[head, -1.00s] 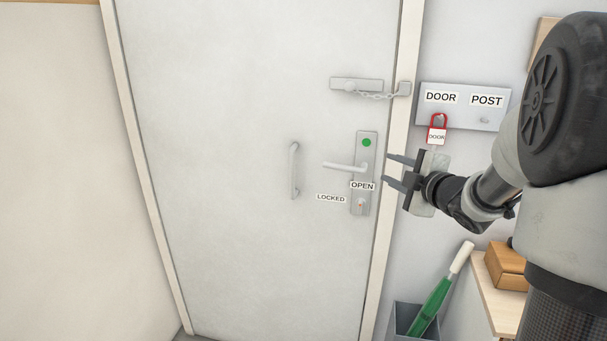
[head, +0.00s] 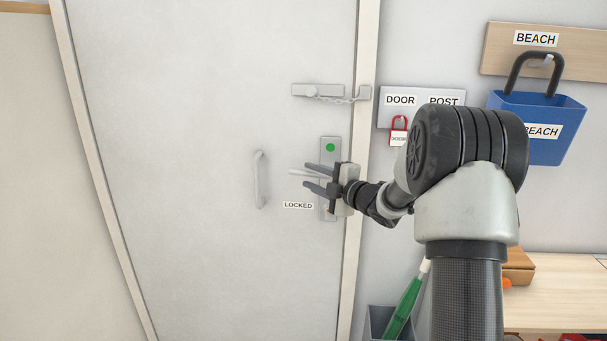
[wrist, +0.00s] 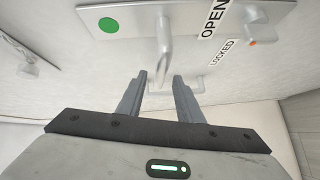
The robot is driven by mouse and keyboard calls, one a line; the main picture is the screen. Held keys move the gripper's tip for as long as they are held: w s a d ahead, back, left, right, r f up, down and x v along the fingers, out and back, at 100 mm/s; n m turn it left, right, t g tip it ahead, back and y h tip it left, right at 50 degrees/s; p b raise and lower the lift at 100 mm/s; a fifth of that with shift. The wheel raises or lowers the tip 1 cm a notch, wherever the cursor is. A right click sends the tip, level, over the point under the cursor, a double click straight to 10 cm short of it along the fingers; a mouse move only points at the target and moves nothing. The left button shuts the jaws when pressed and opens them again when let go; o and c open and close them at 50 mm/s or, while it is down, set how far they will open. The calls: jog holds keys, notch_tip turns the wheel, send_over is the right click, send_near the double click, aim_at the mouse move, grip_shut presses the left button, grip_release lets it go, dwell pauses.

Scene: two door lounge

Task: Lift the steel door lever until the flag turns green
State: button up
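The steel lever (head: 296,172) is on a plate on the grey door and points left, roughly level. It also shows in the wrist view (wrist: 165,42), reaching down toward the gap between my fingertips. The flag is a round green spot (head: 330,147) above the lever, green in the wrist view (wrist: 108,25) too. My gripper (head: 307,178) is open in front of the plate, one finger above the lever and one below in the head view. I cannot tell whether they touch it. My gripper hides the lever's root and the lower plate.
A fixed pull handle (head: 260,180) is left of the lever. A chain latch (head: 318,91) crosses to the frame above. Right of the door are a red padlock (head: 398,138), a blue BEACH bag (head: 545,145), a bin (head: 378,322) with a green umbrella (head: 405,305), and a wooden table (head: 560,290).

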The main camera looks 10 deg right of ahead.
aim_at(307, 174)
jog(key=shift+x, duration=2.15)
jog(key=shift+c, duration=0.4)
grip_shut()
